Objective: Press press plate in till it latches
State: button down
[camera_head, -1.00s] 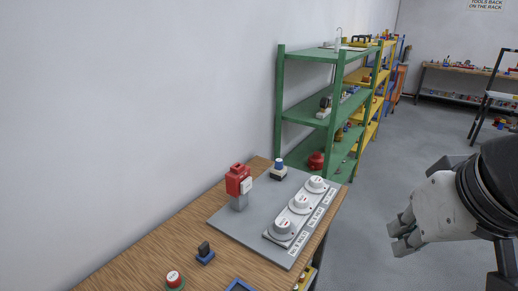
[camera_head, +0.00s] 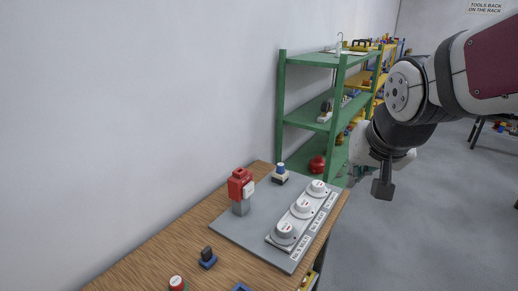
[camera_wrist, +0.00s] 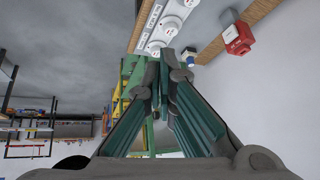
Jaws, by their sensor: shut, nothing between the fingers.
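A red box on a grey post (camera_head: 239,190) stands on the grey board at the back of the bench. The white press plate (camera_head: 249,188) is on its right-hand face and looks to stand out from it; I cannot tell if it is latched. In the wrist view the red box (camera_wrist: 238,42) is at the upper right, with the pale plate (camera_wrist: 230,33) on it. My gripper (camera_wrist: 163,58) is shut and empty, apart from the box.
Three round white valve dials (camera_head: 303,208) sit in a row on the grey board (camera_head: 235,228). A blue-topped button (camera_head: 280,173) stands behind. A blue-based switch (camera_head: 208,257) and a red-topped button (camera_head: 177,282) are nearer.

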aim_at(249, 190)
jog(key=w+a+f+m, duration=0.2)
jog(key=w+f, duration=0.3)
jog(key=w, duration=0.6)
jog(key=w+a+f+m+t+y, duration=0.1)
jog(key=w+a+f+m, duration=0.1)
jog(key=w+f, duration=0.3)
jog(key=w+a+f+m+t+y+p, duration=0.1)
jog(key=w+a+f+m+y, duration=0.1)
jog(key=f, duration=0.9)
jog(key=w+a+f+m+t+y+p, duration=0.1)
jog(key=w+a+f+m, duration=0.2)
jog(key=w+a+f, duration=0.2)
jog(key=w+f, duration=0.3)
jog(key=f, duration=0.1)
jog(key=shift+w+m+t+y, duration=0.4)
jog(key=w+a+b, duration=0.3)
jog(key=w+a, duration=0.2)
jog(key=a, duration=0.2)
jog(key=shift+a, duration=0.15)
jog(key=shift+a, duration=0.1)
jog(key=shift+w+a, duration=0.15)
jog(key=shift+a, duration=0.1)
